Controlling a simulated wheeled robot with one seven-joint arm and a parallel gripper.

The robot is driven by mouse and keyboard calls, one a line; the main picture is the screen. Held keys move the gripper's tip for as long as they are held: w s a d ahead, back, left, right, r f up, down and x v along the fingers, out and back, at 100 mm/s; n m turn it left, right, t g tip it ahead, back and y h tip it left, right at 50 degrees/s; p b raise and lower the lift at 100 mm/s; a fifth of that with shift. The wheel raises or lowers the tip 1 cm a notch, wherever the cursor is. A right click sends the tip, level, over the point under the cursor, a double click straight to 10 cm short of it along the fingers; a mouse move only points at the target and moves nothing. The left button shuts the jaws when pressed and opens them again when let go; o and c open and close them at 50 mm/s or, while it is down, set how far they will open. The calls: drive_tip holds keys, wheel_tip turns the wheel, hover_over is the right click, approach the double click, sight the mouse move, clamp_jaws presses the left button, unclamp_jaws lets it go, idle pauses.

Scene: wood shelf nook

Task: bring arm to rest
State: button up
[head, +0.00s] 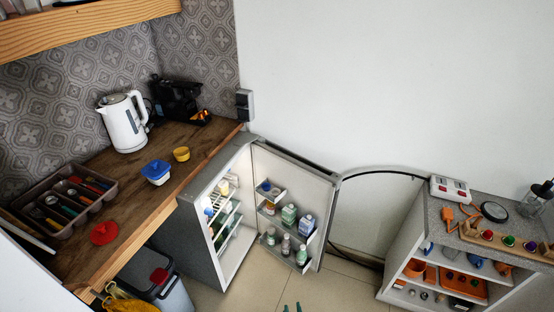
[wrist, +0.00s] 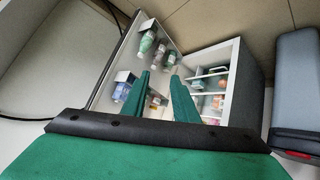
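My gripper (wrist: 161,76) shows in the wrist view as two green fingers standing apart, with nothing held between them. Behind them, at a distance, are the open small fridge's door shelves and interior.
The small fridge (head: 210,236) stands open, its door (head: 320,200) swung right with bottles on its shelves. A wooden counter (head: 125,205) with a white kettle (head: 124,124) is left. A grey bin (head: 158,283) stands below. A low shelf unit (head: 440,235) is right.

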drive_tip(key=s+a+r+m+t, duration=0.1)
drive_tip(key=s+a+r, duration=0.1)
drive_tip(key=s+r, duration=0.5)
drive_tip(key=s+a+r+m+t, duration=0.1)
drive_tip(key=s+a+r+t, duration=0.15)
drive_tip(key=s, duration=0.95)
drive_tip(key=s+r, duration=0.3)
drive_tip(key=r, duration=0.3)
drive_tip(key=s+r+t, duration=0.1)
drive_tip(key=s+r, duration=0.3)
drive_tip(key=r, duration=0.3)
drive_tip(key=s+a+r+t, duration=0.1)
drive_tip(key=s+r, duration=0.3)
drive_tip(key=r, duration=0.3)
drive_tip(key=shift+m, duration=0.4)
drive_tip(key=shift+s+a+r, duration=0.1)
drive_tip(key=shift+s+a, duration=0.05)
drive_tip(key=shift+s, duration=0.05)
